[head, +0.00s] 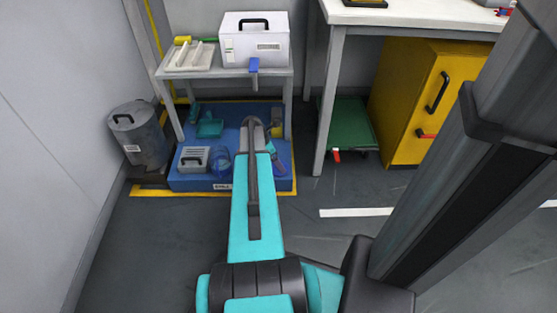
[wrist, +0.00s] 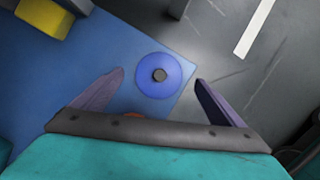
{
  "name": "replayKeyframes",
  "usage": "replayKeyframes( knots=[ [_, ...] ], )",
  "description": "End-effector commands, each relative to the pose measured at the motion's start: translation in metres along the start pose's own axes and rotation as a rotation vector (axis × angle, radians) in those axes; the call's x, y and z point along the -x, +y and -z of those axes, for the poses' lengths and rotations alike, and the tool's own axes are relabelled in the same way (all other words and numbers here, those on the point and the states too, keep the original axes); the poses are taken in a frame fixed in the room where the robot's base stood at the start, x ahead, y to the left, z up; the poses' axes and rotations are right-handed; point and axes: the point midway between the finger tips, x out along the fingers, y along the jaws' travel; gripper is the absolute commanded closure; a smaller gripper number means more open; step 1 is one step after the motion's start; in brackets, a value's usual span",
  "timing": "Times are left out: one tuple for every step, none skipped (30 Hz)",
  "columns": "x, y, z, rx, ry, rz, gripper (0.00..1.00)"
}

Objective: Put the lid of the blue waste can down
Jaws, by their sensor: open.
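In the head view a blue see-through round container (head: 221,162) stands on the platform, left of my arm. My arm hides part of the platform there.
The blue platform (head: 205,184) also holds a grey box (head: 193,158) and a teal dustpan (head: 209,128). A shelf with a white case (head: 254,42) stands above it. A grey bin (head: 137,135) is at left, a yellow cabinet (head: 418,100) at right. The front floor is open.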

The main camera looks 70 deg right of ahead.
Motion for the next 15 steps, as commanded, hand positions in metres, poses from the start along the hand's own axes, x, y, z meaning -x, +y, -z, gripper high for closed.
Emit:
replayKeyframes(
  knots=[
    [0.013,-0.001,-0.001,0.0,0.0,-0.001,0.08],
    [0.018,-0.001,-0.001,0.0,0.0,-0.001,0.08],
    [0.024,-0.001,-0.001,0.0,0.0,-0.001,0.08],
    [0.029,-0.001,-0.001,0.001,0.0,-0.001,0.08],
    [0.034,-0.001,-0.001,0.001,0.0,-0.001,0.08],
    [0.04,-0.001,-0.001,0.001,0.0,-0.001,0.08],
    [0.045,0.0,-0.001,0.001,0.0,-0.001,0.08],
    [0.049,0.0,-0.001,0.001,0.0,-0.001,0.08],
    [0.054,0.0,-0.001,0.001,0.0,-0.001,0.08],
    [0.058,-0.001,-0.001,0.001,0.0,-0.001,0.08],
    [0.061,-0.001,-0.001,0.001,0.0,-0.001,0.08],
    [0.064,-0.001,-0.001,0.0,0.0,0.0,0.08],
    [0.067,-0.001,-0.001,0.0,0.0,0.0,0.08],
    [0.069,-0.001,-0.001,0.0,0.0,0.0,0.08],
    [0.071,-0.001,-0.001,0.0,0.0,0.0,0.08]
  ],
)
